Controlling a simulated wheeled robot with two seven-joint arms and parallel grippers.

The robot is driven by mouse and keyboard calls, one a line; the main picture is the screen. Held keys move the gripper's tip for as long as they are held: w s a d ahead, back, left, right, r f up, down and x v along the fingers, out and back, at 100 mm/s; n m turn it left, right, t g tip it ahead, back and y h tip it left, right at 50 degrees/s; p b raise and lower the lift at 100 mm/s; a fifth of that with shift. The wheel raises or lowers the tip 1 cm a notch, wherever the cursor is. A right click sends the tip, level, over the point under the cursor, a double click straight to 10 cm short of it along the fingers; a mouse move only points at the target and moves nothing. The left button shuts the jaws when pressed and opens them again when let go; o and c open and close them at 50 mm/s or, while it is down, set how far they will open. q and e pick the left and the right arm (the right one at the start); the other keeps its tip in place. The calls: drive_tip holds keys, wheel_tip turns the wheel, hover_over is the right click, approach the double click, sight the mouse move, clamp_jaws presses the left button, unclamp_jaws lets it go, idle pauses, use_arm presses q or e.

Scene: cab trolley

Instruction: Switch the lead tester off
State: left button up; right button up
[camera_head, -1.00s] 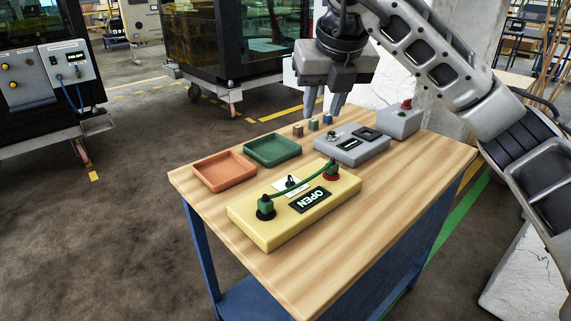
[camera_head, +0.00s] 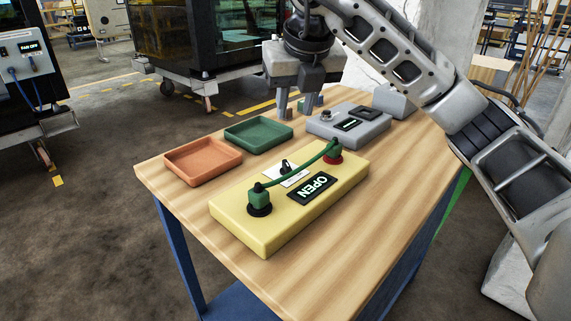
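The lead tester is a yellow box (camera_head: 235,224) on the wooden trolley top, with a display (camera_head: 312,188) reading OPEN. A green lead (camera_head: 300,177) arches between a plug in a black socket (camera_head: 259,205) and a plug in a red socket (camera_head: 333,155). A small black switch knob (camera_head: 285,167) sits on a white plate behind the lead, partly hidden by it. My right gripper (camera_head: 294,106) points down behind the tester, near the grey box. Its two fingers are apart with nothing seen between them but small blocks behind. My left gripper is not in view.
An orange tray (camera_head: 203,175) and a green tray (camera_head: 258,146) lie left of and behind the tester. A grey box (camera_head: 347,139) with a small display stands behind it. Small coloured blocks (camera_head: 318,100) are partly hidden by my fingers. The wooden top (camera_head: 350,235) is clear at front right.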

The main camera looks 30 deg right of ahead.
sight(285, 161)
drive_tip(key=x, duration=1.5)
drive_tip(key=shift+f, duration=0.15)
clamp_jaws()
